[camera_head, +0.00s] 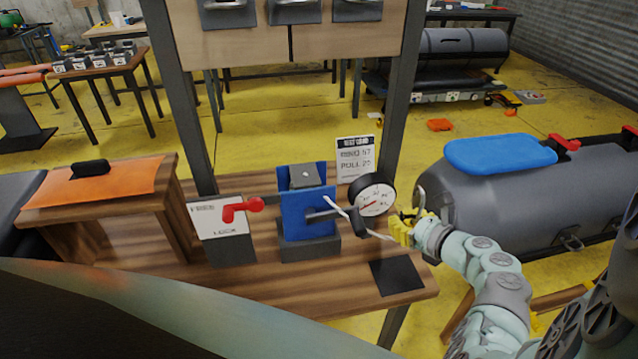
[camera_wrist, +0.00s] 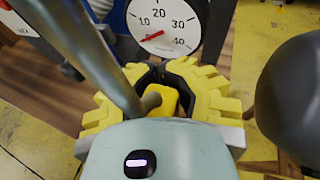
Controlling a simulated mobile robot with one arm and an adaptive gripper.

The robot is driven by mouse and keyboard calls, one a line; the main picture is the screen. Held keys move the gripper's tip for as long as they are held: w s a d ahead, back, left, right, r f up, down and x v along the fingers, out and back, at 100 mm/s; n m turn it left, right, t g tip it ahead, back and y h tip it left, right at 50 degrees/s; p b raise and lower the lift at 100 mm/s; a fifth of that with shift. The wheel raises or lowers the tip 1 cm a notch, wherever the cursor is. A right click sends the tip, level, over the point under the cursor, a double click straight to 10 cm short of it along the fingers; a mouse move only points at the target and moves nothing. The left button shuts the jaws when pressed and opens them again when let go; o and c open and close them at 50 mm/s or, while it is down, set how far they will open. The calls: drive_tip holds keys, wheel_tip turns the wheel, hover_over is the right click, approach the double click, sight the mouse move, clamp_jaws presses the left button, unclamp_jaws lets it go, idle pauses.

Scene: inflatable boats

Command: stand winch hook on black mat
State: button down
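The winch hook (camera_head: 421,197) is a grey curved metal piece rising above my gripper (camera_head: 410,226) in the head view. In the wrist view the grey hook (camera_wrist: 95,60) crosses large at the upper left, close to the camera. My gripper (camera_wrist: 165,98) has yellow ribbed fingers that close around a yellow part between them, which looks like the hook's base. Its lower end is hidden. The black mat (camera_head: 397,275) is a flat dark square at the bench's right front, bare, below and slightly left of my gripper.
The gauge stands close left of my gripper. A grey inflatable boat tube (camera_head: 490,205) lies to the right.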

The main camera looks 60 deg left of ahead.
drive_tip(key=f+b, duration=1.2)
drive_tip(key=shift+s+f+b, duration=0.2)
drive_tip(key=shift+b, duration=0.2)
idle(0.4)
idle(0.3)
drive_tip(key=c, duration=0.9)
unclamp_jaws()
drive_tip(key=shift+c, duration=0.2)
drive_tip(key=v, duration=1.2)
drive_tip(key=shift+w, duration=0.2)
